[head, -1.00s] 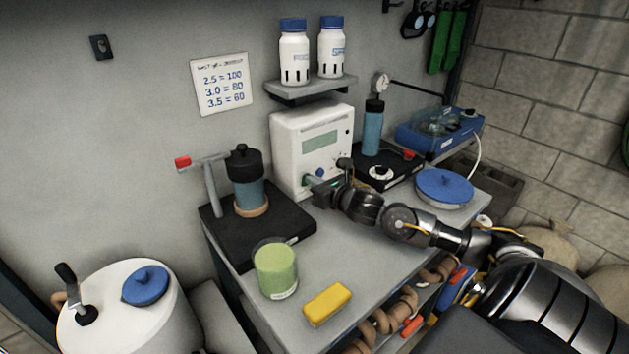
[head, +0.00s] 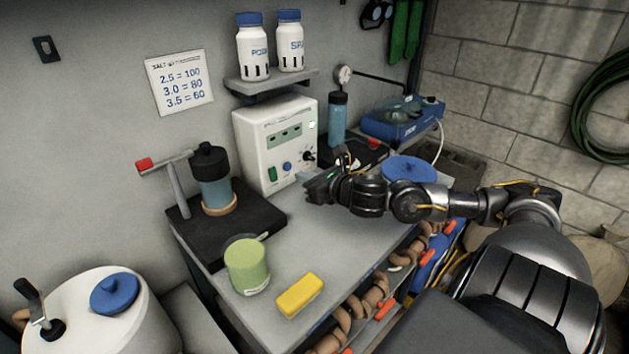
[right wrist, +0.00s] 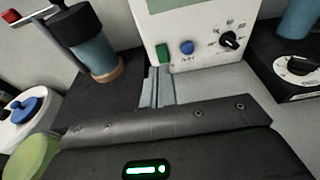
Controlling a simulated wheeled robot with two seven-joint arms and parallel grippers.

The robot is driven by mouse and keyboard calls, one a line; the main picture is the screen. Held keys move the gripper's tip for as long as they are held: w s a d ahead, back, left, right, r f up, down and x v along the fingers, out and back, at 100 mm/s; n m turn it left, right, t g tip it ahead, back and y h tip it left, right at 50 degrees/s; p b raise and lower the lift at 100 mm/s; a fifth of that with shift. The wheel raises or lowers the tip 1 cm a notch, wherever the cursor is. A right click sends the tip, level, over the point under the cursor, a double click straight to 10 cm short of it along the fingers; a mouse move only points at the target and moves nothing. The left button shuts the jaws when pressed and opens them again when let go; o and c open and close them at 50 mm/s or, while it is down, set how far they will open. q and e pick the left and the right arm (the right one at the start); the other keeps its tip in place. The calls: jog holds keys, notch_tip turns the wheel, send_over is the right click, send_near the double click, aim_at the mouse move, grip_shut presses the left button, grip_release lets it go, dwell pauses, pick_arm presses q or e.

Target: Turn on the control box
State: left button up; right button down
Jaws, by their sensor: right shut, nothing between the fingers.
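The control box (head: 277,140) is a white box standing at the back of the table against the wall. Its front has a display, a green switch (head: 272,174), a blue button (head: 287,166) and a black knob (head: 308,156). A small light shows at its upper right (head: 312,125). The right wrist view shows the green switch (right wrist: 162,52), blue button (right wrist: 187,47) and black knob (right wrist: 229,40) beyond my gripper. My right gripper (head: 309,189) is shut and empty, in front of the box and apart from it. My left gripper is not in view.
A black stand with a blue cylinder (head: 216,185) is left of the box. A black device with a blue bottle (head: 338,120) stands to the right. The table's middle is clear.

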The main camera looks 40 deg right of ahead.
jog(key=shift+s+a+r, duration=0.1)
jog(key=shift+s+r, duration=0.3)
jog(key=shift+s, duration=0.25)
jog(key=shift+s+r, duration=0.35)
jog(key=shift+s, duration=0.25)
jog(key=shift+r, duration=0.1)
